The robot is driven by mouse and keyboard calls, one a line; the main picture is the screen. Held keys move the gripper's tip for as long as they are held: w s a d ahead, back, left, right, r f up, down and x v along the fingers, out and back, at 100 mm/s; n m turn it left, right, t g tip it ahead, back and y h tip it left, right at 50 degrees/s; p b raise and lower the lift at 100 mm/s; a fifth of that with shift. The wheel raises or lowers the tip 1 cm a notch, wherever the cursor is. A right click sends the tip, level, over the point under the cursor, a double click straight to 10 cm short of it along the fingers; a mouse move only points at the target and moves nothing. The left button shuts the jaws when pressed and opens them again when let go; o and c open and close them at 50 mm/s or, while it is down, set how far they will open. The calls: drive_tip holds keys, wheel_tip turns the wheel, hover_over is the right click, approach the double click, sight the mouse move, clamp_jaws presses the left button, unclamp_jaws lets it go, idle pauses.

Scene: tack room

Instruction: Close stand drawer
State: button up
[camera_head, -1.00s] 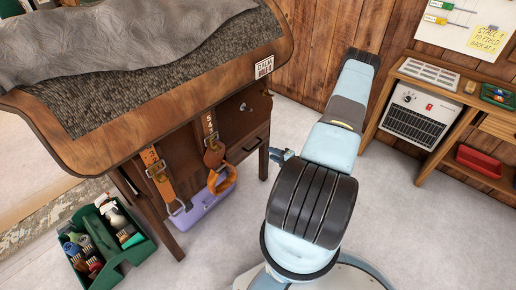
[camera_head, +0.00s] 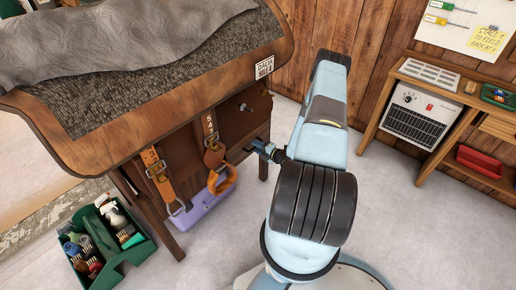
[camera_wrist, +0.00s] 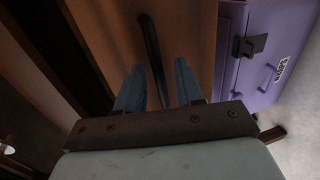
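The wooden saddle stand (camera_head: 150,107) fills the left of the head view. Its drawer front, with a dark bar handle, is at the lower right end of the stand, partly hidden by my gripper (camera_head: 262,149). In the wrist view the dark handle (camera_wrist: 151,45) runs lengthwise against the brown drawer front (camera_wrist: 190,30). My gripper (camera_wrist: 159,88) is open, its two blue-grey fingers apart, with the handle's near end between them. I cannot tell whether they touch it. How far the drawer stands out is unclear.
A purple box (camera_head: 205,202) is under the stand; it also shows close on the right in the wrist view (camera_wrist: 235,75). Leather straps (camera_head: 158,172) hang from the stand. A green grooming tote (camera_head: 137,254) is on the floor at left. A workbench (camera_head: 450,75) stands at right.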

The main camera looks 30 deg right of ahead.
clamp_jaws()
idle(0.5)
drive_tip(key=shift+d, duration=0.1)
